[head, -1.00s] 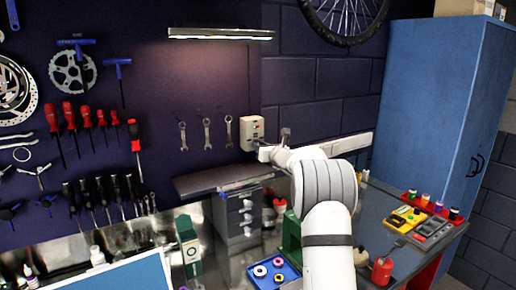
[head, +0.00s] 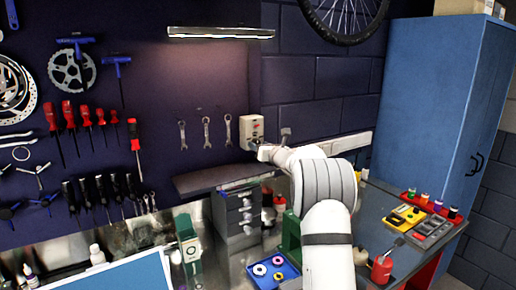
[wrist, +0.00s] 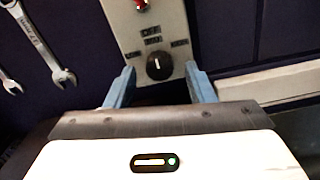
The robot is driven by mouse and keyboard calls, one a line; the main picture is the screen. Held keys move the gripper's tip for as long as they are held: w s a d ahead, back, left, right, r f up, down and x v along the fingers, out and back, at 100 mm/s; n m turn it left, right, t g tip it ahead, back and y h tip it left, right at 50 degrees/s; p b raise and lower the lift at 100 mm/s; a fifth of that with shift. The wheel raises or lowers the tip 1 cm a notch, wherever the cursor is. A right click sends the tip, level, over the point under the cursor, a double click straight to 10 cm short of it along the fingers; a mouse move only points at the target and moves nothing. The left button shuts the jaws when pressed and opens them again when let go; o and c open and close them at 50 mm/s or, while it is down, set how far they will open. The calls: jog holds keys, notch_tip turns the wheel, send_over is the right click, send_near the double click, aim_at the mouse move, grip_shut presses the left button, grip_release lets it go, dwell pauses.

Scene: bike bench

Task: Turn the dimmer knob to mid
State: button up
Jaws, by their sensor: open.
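The dimmer knob (wrist: 159,67) is round and black, on the lower part of a pale control box (wrist: 147,18). Its white mark points roughly up, towards the label in the middle above it. Other labels stand to its left and right. In the head view the box (head: 251,126) hangs on the dark wall, right of the wrenches; the knob is too small to make out there. My gripper (wrist: 160,74) is open, one blue-grey finger on each side of the knob. Gaps show between fingers and knob. In the head view my gripper (head: 262,151) is at the box's lower edge.
A lit lamp bar (head: 220,33) is above the box. Several wrenches (head: 206,133) hang to its left. A pale rail (head: 345,146) runs right of it. Below are a small drawer unit (head: 240,215) and the bench with trays. A blue cabinet (head: 430,100) stands at right.

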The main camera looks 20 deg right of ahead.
jog(key=s+d+b, duration=0.1)
jog(key=s+b, duration=0.2)
jog(key=s, duration=0.4)
jog(key=shift+s+d, duration=0.25)
jog(key=shift+s, duration=0.1)
jog(key=s+a+f+n+g+y, duration=0.2)
jog(key=s+a+n+g, duration=0.3)
jog(key=s+a+n, duration=0.55)
jog(key=s+a+f+n+g+y, duration=0.2)
jog(key=s+a+n+g, duration=0.2)
jog(key=s+a+n, duration=0.7)
jog(key=s+d+f+n+g+h, duration=0.1)
jog(key=s+f+n, duration=0.4)
jog(key=s, duration=0.7)
jog(key=s+f+n+g+h, duration=0.4)
jog(key=s+n, duration=0.5)
jog(key=s, duration=0.4)
jog(key=shift+d+f+h, duration=0.35)
jog(key=shift+f+h, duration=0.25)
jog(key=shift+h, duration=0.6)
